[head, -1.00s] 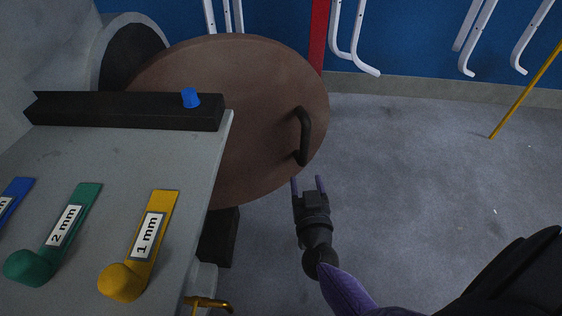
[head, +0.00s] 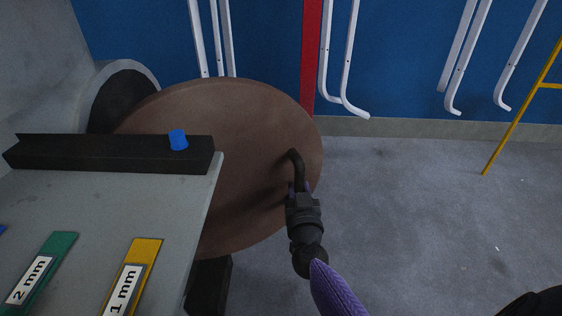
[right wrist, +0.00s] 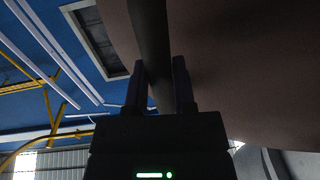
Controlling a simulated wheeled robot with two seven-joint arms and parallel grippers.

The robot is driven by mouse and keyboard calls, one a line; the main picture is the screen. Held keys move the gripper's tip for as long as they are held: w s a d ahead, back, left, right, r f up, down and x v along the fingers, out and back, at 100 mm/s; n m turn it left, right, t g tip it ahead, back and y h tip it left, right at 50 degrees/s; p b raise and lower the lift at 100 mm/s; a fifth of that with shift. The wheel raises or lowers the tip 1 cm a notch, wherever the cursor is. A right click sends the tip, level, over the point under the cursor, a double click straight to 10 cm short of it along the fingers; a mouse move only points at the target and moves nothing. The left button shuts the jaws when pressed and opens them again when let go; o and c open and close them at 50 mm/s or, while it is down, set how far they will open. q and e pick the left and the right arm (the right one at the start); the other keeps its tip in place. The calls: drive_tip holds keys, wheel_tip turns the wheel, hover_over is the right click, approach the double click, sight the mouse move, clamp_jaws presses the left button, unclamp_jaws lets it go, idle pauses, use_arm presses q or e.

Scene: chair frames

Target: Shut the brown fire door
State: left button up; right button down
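The brown fire door (head: 235,120) is a round disc standing open, swung out from the dark round opening (head: 115,100) at the left in the head view. Its dark bar handle (head: 298,165) is near its right edge. My right gripper (head: 299,187) is at the handle's lower part. In the right wrist view the handle (right wrist: 152,40) runs between the two fingers of my right gripper (right wrist: 160,85). The fingers look open around it, with a small gap at the left finger. The handle's lower end is hidden by the gripper. My left gripper is not in view.
A grey table (head: 110,200) with a black bar (head: 100,153), a blue knob (head: 178,140) and green (head: 45,265) and yellow (head: 140,265) labelled tags stands at the left. White chair frames (head: 340,60) hang on the blue wall. The floor (head: 420,220) at the right is clear.

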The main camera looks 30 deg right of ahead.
drive_tip(key=w+b, duration=0.1)
drive_tip(key=w, duration=0.2)
drive_tip(key=w+d+b, duration=0.1)
drive_tip(key=w, duration=0.3)
drive_tip(key=w+b, duration=0.2)
drive_tip(key=w, duration=0.2)
drive_tip(key=shift+d, duration=0.25)
drive_tip(key=shift+c, duration=1.8)
unclamp_jaws()
drive_tip(key=shift+s, duration=0.1)
